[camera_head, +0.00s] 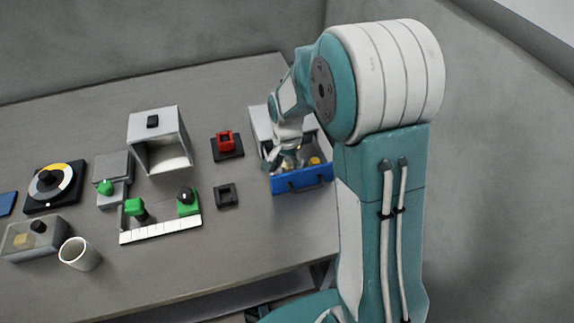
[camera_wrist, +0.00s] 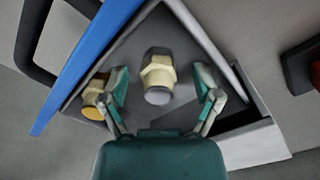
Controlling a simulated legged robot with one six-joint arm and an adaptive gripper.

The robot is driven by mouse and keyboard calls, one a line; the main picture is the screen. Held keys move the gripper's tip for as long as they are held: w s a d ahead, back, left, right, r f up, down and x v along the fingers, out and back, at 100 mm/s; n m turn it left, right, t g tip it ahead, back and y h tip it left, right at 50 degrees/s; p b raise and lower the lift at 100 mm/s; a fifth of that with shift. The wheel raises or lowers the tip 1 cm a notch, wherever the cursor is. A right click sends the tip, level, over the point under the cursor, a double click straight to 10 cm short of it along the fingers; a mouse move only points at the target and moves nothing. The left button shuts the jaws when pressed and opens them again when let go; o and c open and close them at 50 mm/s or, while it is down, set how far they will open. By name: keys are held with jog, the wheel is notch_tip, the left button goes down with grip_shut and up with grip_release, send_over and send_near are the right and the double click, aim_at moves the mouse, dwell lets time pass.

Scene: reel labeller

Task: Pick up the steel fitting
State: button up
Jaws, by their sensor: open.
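The steel fitting (camera_wrist: 158,76), a cream hex body with a grey round end, lies in the open drawer (camera_wrist: 205,38) in the wrist view. My gripper (camera_wrist: 163,88) is open, with one finger on each side of this fitting and a visible gap to it on both sides. Height above it is hard to tell. A second fitting with a yellow-orange end (camera_wrist: 94,111) lies to the left, outside the left finger and partly covered by it. In the head view my gripper (camera_head: 284,157) reaches down into the blue-fronted drawer (camera_head: 303,180), mostly hiding the steel fitting.
The drawer's blue front and dark handle (camera_wrist: 35,35) are at upper left in the wrist view; its walls stand close around the gripper. A red block on a black base (camera_head: 227,144) is left of the drawer. A white open box (camera_head: 160,140) stands farther left.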

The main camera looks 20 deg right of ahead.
aim_at(287, 160)
jog(key=shift+f, duration=0.45)
grip_shut()
jog(key=shift+r, duration=0.1)
jog(key=shift+r, duration=0.25)
jog(key=r, duration=0.3)
jog(key=shift+s+r, duration=0.1)
jog(key=shift+s, duration=0.1)
jog(key=s+a+r, duration=0.2)
jog(key=s+r, duration=0.7)
jog(key=s, duration=0.4)
jog(key=shift+s+a, duration=0.2)
jog(key=shift+a, duration=0.15)
